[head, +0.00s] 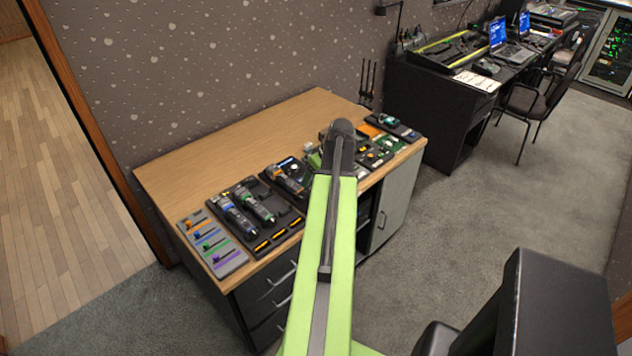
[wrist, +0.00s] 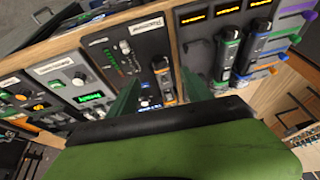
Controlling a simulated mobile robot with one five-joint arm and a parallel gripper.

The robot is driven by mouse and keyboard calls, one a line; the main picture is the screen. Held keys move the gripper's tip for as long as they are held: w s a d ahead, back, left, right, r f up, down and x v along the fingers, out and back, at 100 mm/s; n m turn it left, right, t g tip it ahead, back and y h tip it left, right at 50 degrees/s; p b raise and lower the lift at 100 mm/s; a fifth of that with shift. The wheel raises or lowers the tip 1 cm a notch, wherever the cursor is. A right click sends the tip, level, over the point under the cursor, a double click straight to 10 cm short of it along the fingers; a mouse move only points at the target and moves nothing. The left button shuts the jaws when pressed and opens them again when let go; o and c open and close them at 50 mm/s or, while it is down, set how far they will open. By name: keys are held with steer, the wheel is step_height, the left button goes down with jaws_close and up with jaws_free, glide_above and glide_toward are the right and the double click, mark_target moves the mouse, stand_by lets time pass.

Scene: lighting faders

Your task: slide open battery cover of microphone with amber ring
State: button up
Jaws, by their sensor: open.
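A dark microphone with an amber ring (wrist: 164,82) lies on a black panel (wrist: 133,38) in the wrist view. In the head view this microphone (head: 291,184) lies on the desk, left of my arm. Its battery cover is too small to make out. My gripper (wrist: 160,88) is open and empty; its two green fingers show to either side of the microphone in the wrist picture, apart from it. In the head view my arm hides most of the gripper. A blue-ringed microphone (head: 238,218) and a green-ringed microphone (head: 256,204) lie in the neighbouring dark rack.
The wooden desk (head: 225,130) is bare along its back. A grey board with coloured faders (head: 211,243) lies at its left end. More panels with knobs (head: 374,157) lie right of my arm. Drawers (head: 275,297) are below. Open carpet (head: 440,215) lies to the right.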

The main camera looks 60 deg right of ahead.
mark_target(305, 193)
steer(key=b+x, duration=0.8)
steer(key=x, duration=0.3)
steer(key=shift+f, duration=0.1)
steer(key=c, duration=0.9)
steer(key=o, duration=0.9)
steer(key=shift+r, duration=0.2)
